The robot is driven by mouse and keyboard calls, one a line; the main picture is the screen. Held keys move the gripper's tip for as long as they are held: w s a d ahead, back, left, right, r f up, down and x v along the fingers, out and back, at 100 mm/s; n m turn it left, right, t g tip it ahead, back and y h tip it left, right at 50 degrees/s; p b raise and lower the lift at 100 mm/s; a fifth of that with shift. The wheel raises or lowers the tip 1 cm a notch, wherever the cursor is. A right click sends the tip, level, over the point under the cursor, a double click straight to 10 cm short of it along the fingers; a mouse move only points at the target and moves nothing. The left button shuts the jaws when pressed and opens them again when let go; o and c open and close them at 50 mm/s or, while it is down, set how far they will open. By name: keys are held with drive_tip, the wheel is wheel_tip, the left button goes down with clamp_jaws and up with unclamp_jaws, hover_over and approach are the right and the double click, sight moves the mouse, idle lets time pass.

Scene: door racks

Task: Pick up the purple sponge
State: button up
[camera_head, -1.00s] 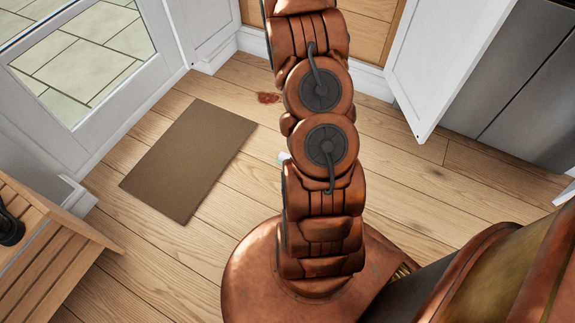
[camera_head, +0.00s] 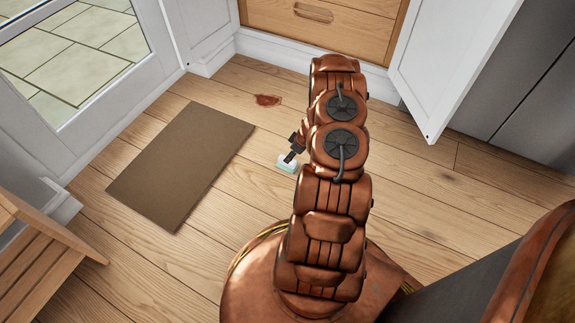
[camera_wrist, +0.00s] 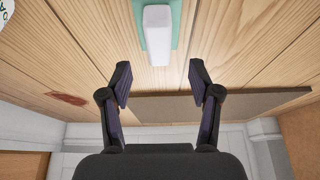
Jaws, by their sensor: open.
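No clearly purple sponge shows in either view. A small block, white with a teal-green part, lies on the wooden floor in the head view (camera_head: 287,163) and at the top middle of the wrist view (camera_wrist: 157,32). It may be the sponge, but its colour here is not purple. My gripper (camera_wrist: 160,82) is open and empty, its two dark fingers spread to either side below the block in the wrist view. In the head view my gripper (camera_head: 291,156) hangs just by the block, partly hidden by my arm.
A brown mat (camera_head: 182,165) lies to the left, with a reddish stain (camera_head: 267,100) beyond it. A glass door stands at far left, a wooden slatted piece (camera_head: 38,255) at lower left. A wooden drawer (camera_head: 315,25) and an open white door (camera_head: 448,65) are at the back.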

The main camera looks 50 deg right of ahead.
sight(291, 168)
drive_tip(key=shift+b+x, duration=0.35)
drive_tip(key=shift+x, duration=0.65)
drive_tip(key=b+x, duration=0.1)
drive_tip(key=x, duration=0.1)
drive_tip(key=b+x, duration=0.1)
drive_tip(key=x, duration=0.1)
drive_tip(key=shift+s+f, duration=0.1)
drive_tip(key=shift+f, duration=0.3)
drive_tip(key=shift+r, duration=0.1)
drive_tip(key=shift+c, duration=0.3)
drive_tip(key=shift+d, duration=0.1)
clamp_jaws()
